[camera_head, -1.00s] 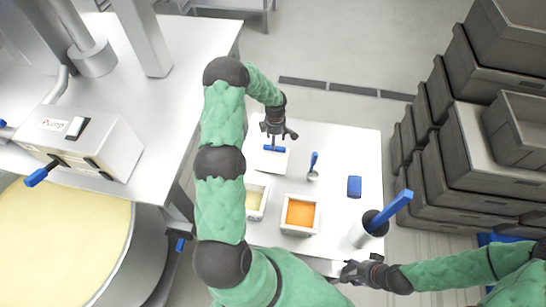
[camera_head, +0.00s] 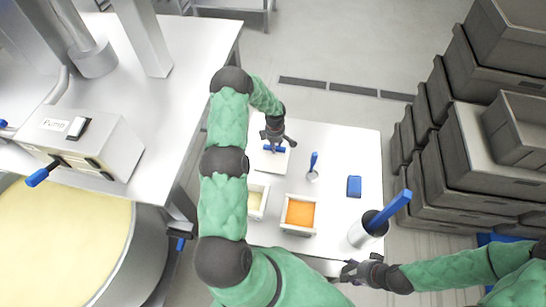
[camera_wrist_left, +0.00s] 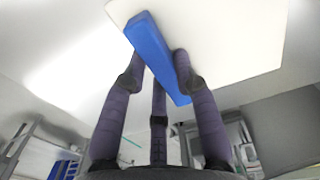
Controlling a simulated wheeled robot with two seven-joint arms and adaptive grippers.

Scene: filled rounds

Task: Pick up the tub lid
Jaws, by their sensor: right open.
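The tub lid is a pale square plate (camera_head: 268,167) with a blue bar handle (camera_head: 274,149), at the far left part of the white table. My left gripper (camera_head: 276,138) is over the handle, its fingers pointing down. In the left wrist view the lid (camera_wrist_left: 235,45) fills the top, and the blue handle (camera_wrist_left: 150,45) runs between my dark fingers (camera_wrist_left: 160,65). The fingertips are close on both sides of it; I cannot tell whether they press on it. My right gripper (camera_head: 348,270) is open and empty at the table's front edge.
A tub with orange filling (camera_head: 300,213) and a tub with pale filling (camera_head: 256,200) stand nearer. A small tool with a blue handle (camera_head: 313,165), a blue block (camera_head: 354,187) and a canister with a blue-handled tool (camera_head: 362,234) are to the right.

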